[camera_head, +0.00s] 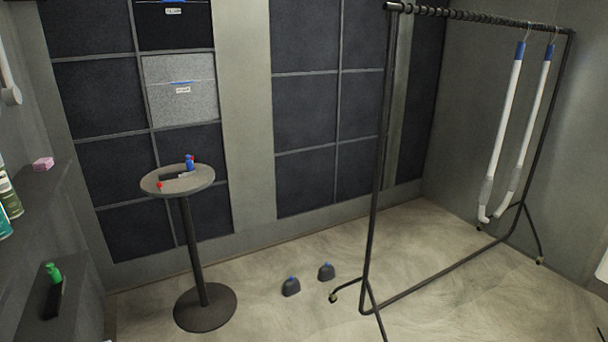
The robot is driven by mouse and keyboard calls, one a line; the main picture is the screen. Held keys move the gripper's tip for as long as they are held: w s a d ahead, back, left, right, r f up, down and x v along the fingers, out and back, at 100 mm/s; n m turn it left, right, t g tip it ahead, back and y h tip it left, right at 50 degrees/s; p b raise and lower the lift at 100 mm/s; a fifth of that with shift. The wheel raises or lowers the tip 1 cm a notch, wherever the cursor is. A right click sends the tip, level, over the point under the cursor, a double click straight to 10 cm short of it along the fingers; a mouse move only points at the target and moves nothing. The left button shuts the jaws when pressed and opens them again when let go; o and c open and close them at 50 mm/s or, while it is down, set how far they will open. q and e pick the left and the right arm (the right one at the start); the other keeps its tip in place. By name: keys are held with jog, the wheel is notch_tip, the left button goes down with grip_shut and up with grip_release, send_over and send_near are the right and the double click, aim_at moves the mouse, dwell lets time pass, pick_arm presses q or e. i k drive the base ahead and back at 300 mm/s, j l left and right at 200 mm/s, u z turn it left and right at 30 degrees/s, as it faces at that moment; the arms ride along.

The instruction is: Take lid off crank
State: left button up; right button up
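No part is clearly recognisable as the crank or its lid from this distance. A small round table (197,187) stands at left centre. On it are a dark flat piece (168,177), an upright blue item with some red (190,162), and a small red item (159,185). Two dark rounded pieces with blue tops, a left one (291,288) and a right one (326,272), sit apart on the floor. Neither of my grippers is in view.
A black clothes rack (383,150) stands at right, with two white bent tubes with blue tops (506,125) hanging from it. Shelves (40,215) along the left wall hold bottles (9,195) and a pink block (43,164). Open floor (250,310) lies in front.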

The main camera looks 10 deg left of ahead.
aim_at(189, 162)
jog(key=i+l+u, duration=0.1)
jog(key=i+u, duration=0.3)
jog(key=i+l+u, duration=0.1)
jog(key=u, duration=0.25)
jog(key=i+l+u, duration=0.6)
jog(key=i, duration=0.15)
